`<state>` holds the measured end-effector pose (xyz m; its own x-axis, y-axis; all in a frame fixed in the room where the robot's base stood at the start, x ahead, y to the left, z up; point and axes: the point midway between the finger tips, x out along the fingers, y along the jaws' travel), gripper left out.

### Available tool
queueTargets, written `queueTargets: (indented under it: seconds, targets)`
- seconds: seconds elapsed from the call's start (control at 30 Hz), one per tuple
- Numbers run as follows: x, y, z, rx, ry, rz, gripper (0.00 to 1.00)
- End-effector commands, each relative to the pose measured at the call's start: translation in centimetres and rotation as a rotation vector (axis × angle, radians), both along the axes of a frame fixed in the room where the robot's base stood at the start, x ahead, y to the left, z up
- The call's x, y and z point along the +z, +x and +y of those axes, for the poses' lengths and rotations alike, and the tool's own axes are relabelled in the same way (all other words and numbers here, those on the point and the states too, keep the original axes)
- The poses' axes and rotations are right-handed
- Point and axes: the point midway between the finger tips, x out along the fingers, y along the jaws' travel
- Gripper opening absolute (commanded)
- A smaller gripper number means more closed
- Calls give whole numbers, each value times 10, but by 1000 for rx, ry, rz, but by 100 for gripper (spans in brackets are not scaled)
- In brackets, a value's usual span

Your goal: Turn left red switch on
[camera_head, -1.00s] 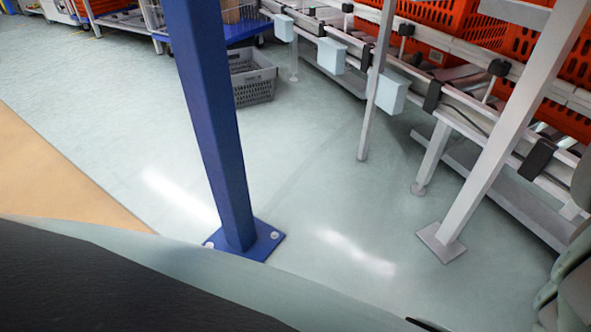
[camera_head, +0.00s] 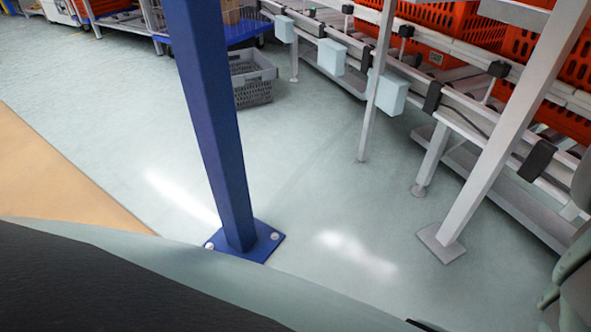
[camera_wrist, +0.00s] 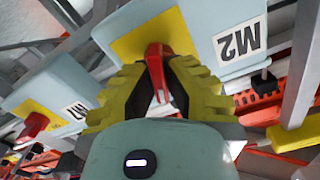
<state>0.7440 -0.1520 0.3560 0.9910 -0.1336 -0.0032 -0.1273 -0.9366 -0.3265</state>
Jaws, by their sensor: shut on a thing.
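A red switch (camera_wrist: 155,60) shows in the wrist view on the yellow plate of a pale grey-blue box (camera_wrist: 207,28) whose label reads "M2" upside down. My gripper (camera_wrist: 158,76) has yellow fingers on either side of this red switch and is shut on it. The fingers hide the switch's lower part. A second red switch (camera_wrist: 34,125) sits on a similar box (camera_wrist: 48,90) at the left, apart from my gripper; its label is only partly readable. My gripper is not visible in the head view.
In the head view, a blue post (camera_head: 215,130) and a slanted grey post (camera_head: 500,135) stand on the floor. A conveyor frame with orange totes (camera_head: 440,35) runs along the right. A grey crate (camera_head: 253,88) lies behind the blue post. Open floor lies between.

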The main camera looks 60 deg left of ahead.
Motion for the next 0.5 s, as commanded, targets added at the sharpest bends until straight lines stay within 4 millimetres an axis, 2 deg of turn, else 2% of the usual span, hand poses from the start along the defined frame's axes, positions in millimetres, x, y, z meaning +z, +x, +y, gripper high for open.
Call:
queueTargets:
  seconds: [0.5]
  targets:
    - [3, 1, -1, 0, 31, -14, 0]
